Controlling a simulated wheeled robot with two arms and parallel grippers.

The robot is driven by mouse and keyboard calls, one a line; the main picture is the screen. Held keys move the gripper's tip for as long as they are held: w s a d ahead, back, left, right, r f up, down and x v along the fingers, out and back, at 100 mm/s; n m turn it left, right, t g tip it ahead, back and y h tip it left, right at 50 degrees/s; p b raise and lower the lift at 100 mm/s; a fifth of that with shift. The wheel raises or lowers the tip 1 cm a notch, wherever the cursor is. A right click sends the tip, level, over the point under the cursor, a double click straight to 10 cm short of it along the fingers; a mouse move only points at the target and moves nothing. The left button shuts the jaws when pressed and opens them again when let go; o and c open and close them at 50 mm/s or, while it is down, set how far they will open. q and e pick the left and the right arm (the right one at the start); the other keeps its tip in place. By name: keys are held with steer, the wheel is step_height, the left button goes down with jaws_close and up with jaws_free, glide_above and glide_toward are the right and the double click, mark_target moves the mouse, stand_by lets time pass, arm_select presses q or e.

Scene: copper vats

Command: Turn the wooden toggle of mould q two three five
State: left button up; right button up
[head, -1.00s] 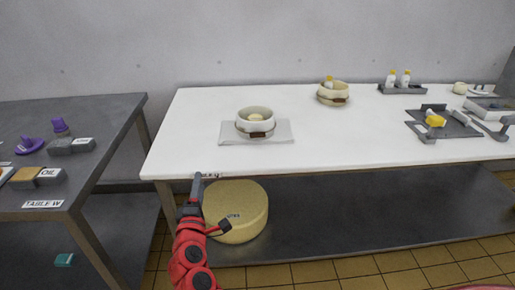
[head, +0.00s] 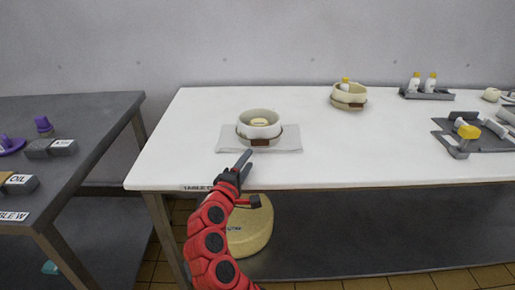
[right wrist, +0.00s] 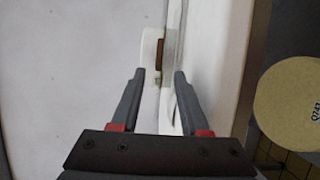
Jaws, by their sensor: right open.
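A round cream mould (head: 259,122) with pale content stands on a light mat (head: 225,139) near the table's left part. Its brown wooden toggle (head: 260,142) is on the front side. A second similar mould (head: 349,93) stands farther back to the right. I cannot read a number on either mould. My right gripper (head: 245,158) is open, just in front of and below the near mould, over the table's front edge. In the right wrist view the brown toggle (right wrist: 160,53) lies beyond the gap between the open fingers (right wrist: 160,77), apart from them. My left gripper is out of view.
The white table (head: 340,165) is clear between the moulds. A tray with two bottles (head: 427,94) and a grey tray (head: 475,141) stand at the right. A yellowish wheel (head: 249,229) sits on the lower shelf. A dark table (head: 75,115) stands at the left.

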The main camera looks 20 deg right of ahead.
mark_target(258, 145)
steer(key=x, duration=0.8)
steer(key=shift+w+d+b, duration=0.15)
steer(key=shift+b, duration=0.2)
jaws_close()
